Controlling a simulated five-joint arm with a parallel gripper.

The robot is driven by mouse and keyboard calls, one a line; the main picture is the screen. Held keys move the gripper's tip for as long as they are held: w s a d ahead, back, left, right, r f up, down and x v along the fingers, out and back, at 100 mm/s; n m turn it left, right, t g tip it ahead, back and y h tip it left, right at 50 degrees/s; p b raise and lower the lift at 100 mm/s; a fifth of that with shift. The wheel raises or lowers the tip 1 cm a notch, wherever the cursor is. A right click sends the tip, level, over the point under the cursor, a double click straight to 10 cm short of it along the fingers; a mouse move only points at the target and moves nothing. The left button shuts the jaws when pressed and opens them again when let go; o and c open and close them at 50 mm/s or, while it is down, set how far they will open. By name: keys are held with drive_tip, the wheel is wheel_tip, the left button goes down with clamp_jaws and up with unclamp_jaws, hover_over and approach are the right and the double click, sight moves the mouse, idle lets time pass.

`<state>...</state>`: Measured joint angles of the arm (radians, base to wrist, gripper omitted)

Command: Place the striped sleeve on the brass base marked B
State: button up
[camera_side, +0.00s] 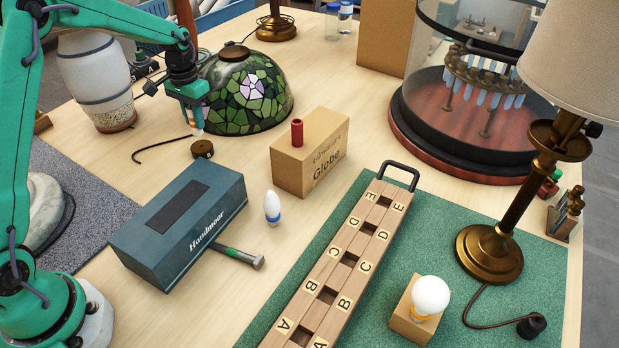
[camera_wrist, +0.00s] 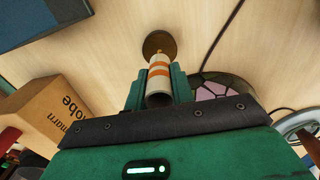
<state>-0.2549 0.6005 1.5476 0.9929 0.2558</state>
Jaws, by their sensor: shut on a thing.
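My gripper (camera_side: 192,98) is shut on the striped sleeve (camera_side: 197,123), a small white tube with orange bands. In the wrist view the sleeve (camera_wrist: 158,86) lies between the two green fingers of my gripper (camera_wrist: 159,80), its open near end facing the camera. The small round brass base (camera_side: 202,149) stands on the table just below the sleeve in the side view, with a dark mark on its side. In the wrist view the brass base (camera_wrist: 157,42) shows just past the sleeve's far end. The sleeve looks near upright and above the base, with a small gap in the side view.
The stained-glass shade (camera_side: 246,92) stands close behind the base. A dark curved hook (camera_side: 160,145) lies left of it. The blue Handmoor box (camera_side: 180,225) and the Globe box (camera_side: 309,155) with a red sleeve (camera_side: 297,132) on top stand nearer. A lettered wooden rack (camera_side: 345,270) lies right.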

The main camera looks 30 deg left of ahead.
drive_tip(key=shift+f, duration=2)
drive_tip(key=shift+f, duration=0.15)
drive_tip(key=o, duration=1)
drive_tip(key=shift+c, duration=0.2)
wheel_tip(320, 180, up, 12)
drive_tip(key=shift+r, duration=0.2)
